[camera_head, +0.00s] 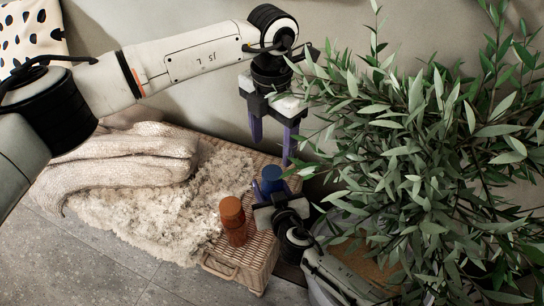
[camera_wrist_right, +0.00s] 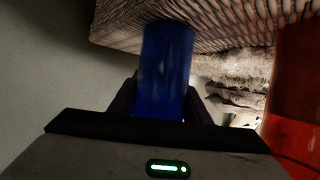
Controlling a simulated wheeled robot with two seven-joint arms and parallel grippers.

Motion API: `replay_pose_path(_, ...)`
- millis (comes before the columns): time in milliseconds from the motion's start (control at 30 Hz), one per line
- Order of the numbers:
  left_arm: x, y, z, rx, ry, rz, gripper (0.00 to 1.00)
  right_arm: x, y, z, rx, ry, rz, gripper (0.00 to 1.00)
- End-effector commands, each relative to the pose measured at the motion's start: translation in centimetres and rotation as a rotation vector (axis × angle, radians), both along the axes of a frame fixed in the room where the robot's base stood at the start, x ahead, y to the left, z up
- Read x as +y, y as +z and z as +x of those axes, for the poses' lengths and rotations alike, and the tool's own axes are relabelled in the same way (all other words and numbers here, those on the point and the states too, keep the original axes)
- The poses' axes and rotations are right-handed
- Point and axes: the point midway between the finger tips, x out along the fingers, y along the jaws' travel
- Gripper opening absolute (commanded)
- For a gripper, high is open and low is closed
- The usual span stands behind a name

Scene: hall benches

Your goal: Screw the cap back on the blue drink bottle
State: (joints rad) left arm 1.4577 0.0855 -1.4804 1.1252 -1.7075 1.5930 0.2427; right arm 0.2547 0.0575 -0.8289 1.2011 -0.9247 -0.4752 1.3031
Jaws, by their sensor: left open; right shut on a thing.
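The blue drink bottle (camera_head: 272,176) stands at the right end of the wicker bench in the head view. My right gripper (camera_head: 267,188) is shut on it, with purple fingers at its sides. In the right wrist view the blue bottle (camera_wrist_right: 166,70) sits between the fingers. My left gripper (camera_head: 272,146) is open and empty, pointing down above the bottle with clear space between them. The bottle's top looks blue in the head view; I cannot tell whether the cap is on it, and no separate cap shows.
An orange-brown bottle (camera_head: 233,222) stands on the wicker bench (camera_head: 262,250) left of my right gripper; it shows at the right wrist view's edge (camera_wrist_right: 293,95). A fleece (camera_head: 165,215) and knitted blanket (camera_head: 125,155) cover the bench's left. A leafy plant (camera_head: 420,150) crowds the right.

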Motion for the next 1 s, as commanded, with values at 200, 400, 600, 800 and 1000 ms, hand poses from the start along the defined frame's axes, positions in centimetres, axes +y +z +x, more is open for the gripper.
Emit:
replay_pose_path(200,0.0,2.8,0.0,-0.001,0.001,-0.001,0.64,0.0,0.0,0.0,0.000,0.000,0.000,0.00)
replay_pose_path(400,0.0,3.3,0.0,0.001,0.001,0.001,0.64,0.0,0.0,0.0,0.000,0.000,0.000,0.00)
replay_pose_path(600,0.0,3.2,0.0,0.000,0.001,0.000,0.64,0.0,0.0,0.0,0.000,0.000,0.000,0.48)
replay_pose_path(800,0.0,3.2,0.0,0.000,0.001,0.000,0.64,0.0,0.0,0.0,0.000,0.000,0.000,0.65)
replay_pose_path(1000,0.0,3.3,0.0,0.000,0.001,0.000,0.64,0.0,0.1,-0.1,0.000,0.000,0.000,0.65)
